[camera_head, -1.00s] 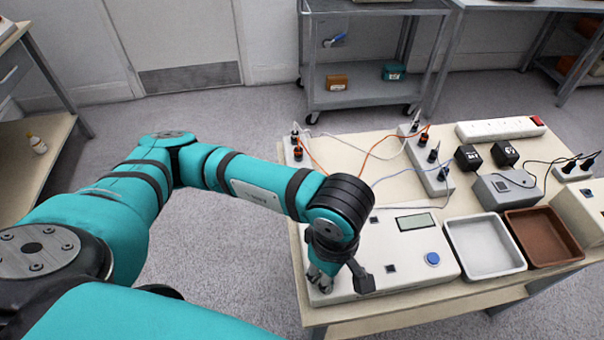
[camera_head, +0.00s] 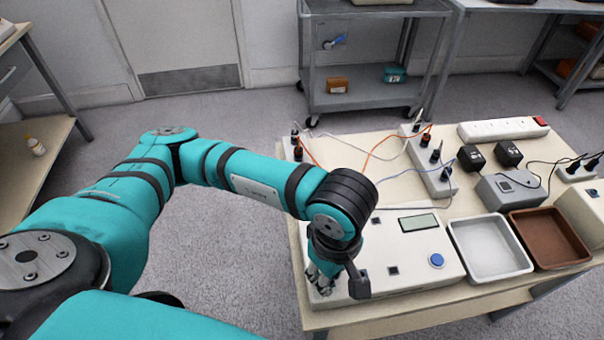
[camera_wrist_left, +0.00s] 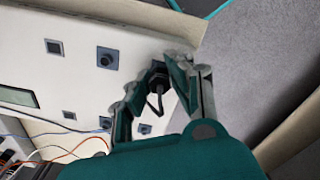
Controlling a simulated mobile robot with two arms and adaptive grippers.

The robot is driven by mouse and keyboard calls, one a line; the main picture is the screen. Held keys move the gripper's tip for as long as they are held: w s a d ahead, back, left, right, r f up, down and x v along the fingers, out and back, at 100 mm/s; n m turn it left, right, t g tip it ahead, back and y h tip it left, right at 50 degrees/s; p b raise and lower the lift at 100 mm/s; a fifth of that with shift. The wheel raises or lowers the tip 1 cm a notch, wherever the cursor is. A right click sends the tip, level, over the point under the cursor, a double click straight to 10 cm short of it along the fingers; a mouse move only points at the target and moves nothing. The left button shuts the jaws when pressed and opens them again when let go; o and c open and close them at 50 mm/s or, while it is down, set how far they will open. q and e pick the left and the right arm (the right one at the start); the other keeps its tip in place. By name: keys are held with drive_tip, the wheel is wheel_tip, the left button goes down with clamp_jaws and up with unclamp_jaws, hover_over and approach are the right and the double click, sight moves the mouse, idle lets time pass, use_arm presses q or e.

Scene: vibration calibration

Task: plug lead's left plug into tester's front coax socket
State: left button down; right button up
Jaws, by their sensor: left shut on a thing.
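The tester (camera_head: 412,262) is a pale box with a small screen and a blue button, on the near part of the bench. Its face with several dark square sockets also shows in the left wrist view (camera_wrist_left: 80,85). My left gripper (camera_head: 320,284) is low over the tester's left end, pointing down. In the left wrist view its fingers (camera_wrist_left: 157,72) are shut on a black plug (camera_wrist_left: 157,82) with a short dark cable bending from it. The fingers hide much of the plug, and I cannot tell whether it touches a socket. My right gripper is out of view.
A grey tray (camera_head: 490,250) and a brown tray (camera_head: 549,240) stand right of the tester. Behind are a socket block (camera_head: 436,178), a grey device (camera_head: 510,190) and a white power strip (camera_head: 503,129). Thin orange, white and blue leads cross the bench.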

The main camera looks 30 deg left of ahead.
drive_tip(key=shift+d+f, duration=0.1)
use_arm(q)
drive_tip(key=c, duration=1.1)
unclamp_jaws()
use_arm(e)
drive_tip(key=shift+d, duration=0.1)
use_arm(q)
drive_tip(key=shift+r+p, duration=0.75)
drive_tip(key=shift+r, duration=0.7)
drive_tip(key=shift+r+p, duration=0.5)
drive_tip(key=shift+r, duration=0.5)
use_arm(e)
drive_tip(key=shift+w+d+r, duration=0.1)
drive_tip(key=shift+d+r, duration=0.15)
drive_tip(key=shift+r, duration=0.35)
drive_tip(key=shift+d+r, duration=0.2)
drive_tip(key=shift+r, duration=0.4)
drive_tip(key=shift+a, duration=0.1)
